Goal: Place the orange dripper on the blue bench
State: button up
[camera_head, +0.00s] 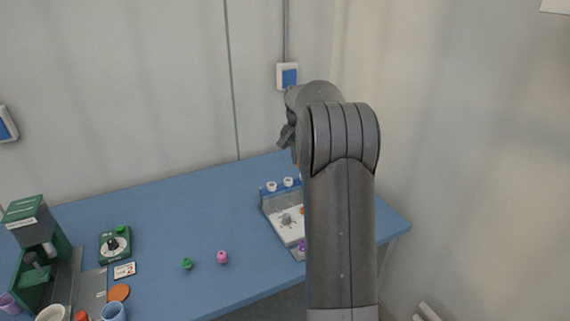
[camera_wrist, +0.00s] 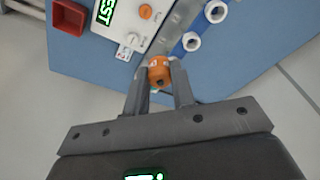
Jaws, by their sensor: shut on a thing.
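My gripper (camera_wrist: 160,82) is shut on the orange dripper (camera_wrist: 158,70), which shows between the two fingertips in the wrist view. The blue bench (camera_head: 165,215) runs along the wall in the head view; its surface also shows in the wrist view (camera_wrist: 225,80). In the wrist view the dripper appears over the bench near the white station; I cannot tell its height or whether it touches anything. In the head view my arm hides the dripper and most of the gripper.
A white station (camera_head: 286,226) with white rings (camera_head: 272,186) stands at the bench's right, partly behind my arm. A green dripper (camera_head: 187,263) and a pink dripper (camera_head: 222,257) stand mid-bench. A green machine (camera_head: 30,235) and a green dial box (camera_head: 115,244) stand left.

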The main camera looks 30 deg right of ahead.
jog(key=s+a+f, duration=0.8)
jog(key=s+a, duration=0.3)
jog(key=s, duration=0.3)
jog(key=w+a+f, duration=0.2)
jog(key=a, duration=0.1)
jog(key=w+a+f, duration=0.2)
jog(key=a, duration=0.1)
jog(key=w+a+f, duration=0.2)
jog(key=a+f, duration=0.1)
jog(key=shift+w+a+f, duration=0.1)
jog(key=shift+w+a, duration=0.25)
jog(key=shift+w, duration=0.05)
jog(key=shift+f, duration=1.95)
jog(key=shift+f, duration=0.15)
jog(key=o, duration=1)
jog(key=shift+c, duration=0.2)
